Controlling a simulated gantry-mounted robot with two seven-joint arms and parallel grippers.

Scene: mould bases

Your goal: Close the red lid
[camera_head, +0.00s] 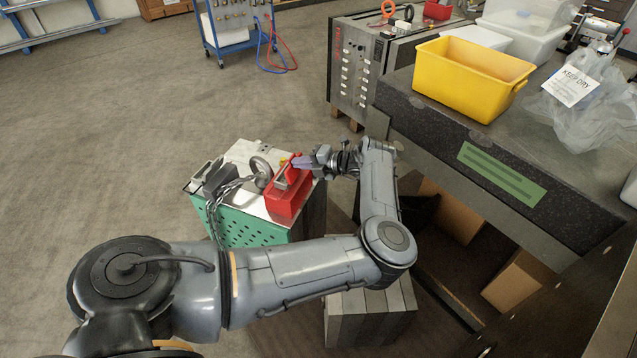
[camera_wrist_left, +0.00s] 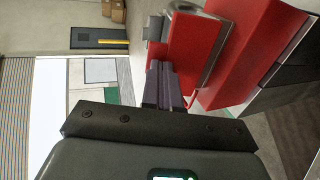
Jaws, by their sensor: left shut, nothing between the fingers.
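A red box (camera_head: 286,198) stands on the right part of a light-topped bench with a green perforated side. What looks like its red lid (camera_wrist_left: 192,50) shows in the left wrist view as a panel with a grey edge, at an angle to the larger red box body (camera_wrist_left: 252,55). The lid appears raised, but how far is unclear. My left gripper (camera_head: 303,162) is at the far right upper side of the box, fingers pointing left. Its purple fingers (camera_wrist_left: 163,85) are shut and empty, close beside the lid; contact cannot be told. My right gripper is out of view.
A dark device with cables (camera_head: 220,180) and a grey round wheel (camera_head: 260,170) sit left of the box. A dark worktop (camera_head: 440,125) with a yellow bin (camera_head: 470,75) and a plastic bag (camera_head: 580,110) stands to the right.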

